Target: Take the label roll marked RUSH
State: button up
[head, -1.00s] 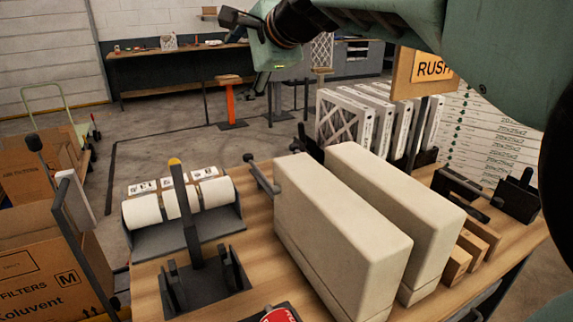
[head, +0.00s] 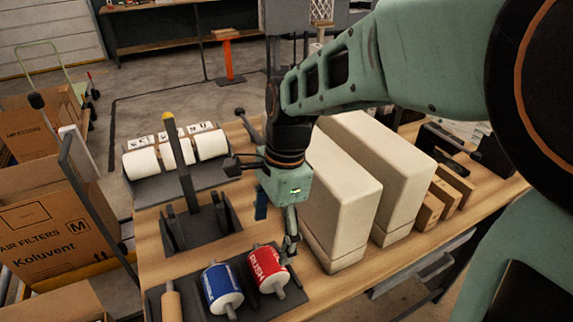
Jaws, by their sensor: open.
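The label roll marked RUSH (head: 267,268) is red with white lettering and white ends. It lies on a spindle in the dark holder (head: 250,306) at the front of the bench. My gripper (head: 290,256) points down just behind and to the right of the red roll, close to its right end. It is open with nothing in it. Its fingers overlap in this view, and whether they touch the roll or spindle is unclear. A blue roll (head: 221,287) lies on its own spindle left of the red one.
Two tall cream machine covers (head: 335,195) stand close right of my gripper. A lever press (head: 195,222) and a rack of white rolls (head: 176,155) are behind left.

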aim_at(267, 261)
jog(key=f, duration=0.5)
jog(key=a+f, duration=0.1)
jog(key=f, duration=0.2)
jog(key=shift+s+a, duration=0.1)
jog(key=shift+s, duration=0.15)
jog(key=c, duration=1.6)
jog(key=shift+r, duration=0.15)
jog(key=shift+c, duration=0.2)
